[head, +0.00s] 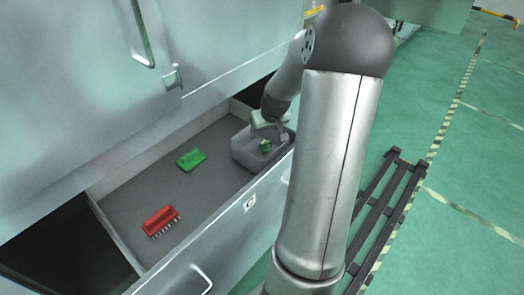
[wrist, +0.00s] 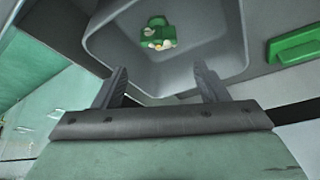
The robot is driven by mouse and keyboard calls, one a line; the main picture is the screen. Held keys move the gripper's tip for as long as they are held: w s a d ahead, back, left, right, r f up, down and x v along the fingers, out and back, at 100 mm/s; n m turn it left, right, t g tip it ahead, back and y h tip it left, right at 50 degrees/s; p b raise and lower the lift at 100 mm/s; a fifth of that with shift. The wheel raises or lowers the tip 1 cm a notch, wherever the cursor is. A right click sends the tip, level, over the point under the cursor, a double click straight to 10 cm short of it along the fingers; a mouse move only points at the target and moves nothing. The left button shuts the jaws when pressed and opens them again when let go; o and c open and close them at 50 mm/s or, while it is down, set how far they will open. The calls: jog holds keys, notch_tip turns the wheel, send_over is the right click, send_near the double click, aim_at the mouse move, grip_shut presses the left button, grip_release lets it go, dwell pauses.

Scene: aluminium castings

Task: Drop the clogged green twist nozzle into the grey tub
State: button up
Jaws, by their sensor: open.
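The green twist nozzle (head: 265,146) is inside the grey tub (head: 243,157), which stands in the right end of an open drawer. In the wrist view the nozzle (wrist: 158,34) has pale parts at its lower edge and lies within the tub walls (wrist: 107,42). My gripper (head: 281,131) is at the tub's far right side in the head view, partly hidden by my arm. In the wrist view my gripper (wrist: 162,84) has its two fingers wide apart with nothing between them. The nozzle is apart from both fingers.
A green brush-like piece (head: 191,158) and a red brush (head: 161,221) with pale bristles lie on the drawer floor (head: 209,190), left of the tub. The green piece (wrist: 296,46) also shows in the wrist view. A dark slatted rack (head: 383,215) stands on the green floor at right.

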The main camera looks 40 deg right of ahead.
jog(key=p+v, duration=0.3)
jog(key=v, duration=1.4)
jog(key=s+a+r+n+g+y+p, duration=0.1)
jog(key=s+a+r+p, duration=0.2)
jog(key=a, duration=0.5)
jog(key=a+r+n+g+p, duration=0.15)
jog(key=a+p, duration=0.25)
jog(key=a, duration=0.4)
jog(key=s+a+r+n+g+p, duration=0.1)
jog(key=s+a+r+p, duration=0.3)
jog(key=s+a, duration=0.8)
jog(key=p, duration=0.2)
jog(key=shift+a+p, duration=0.2)
jog(key=shift+p, duration=0.1)
jog(key=shift+r, duration=0.1)
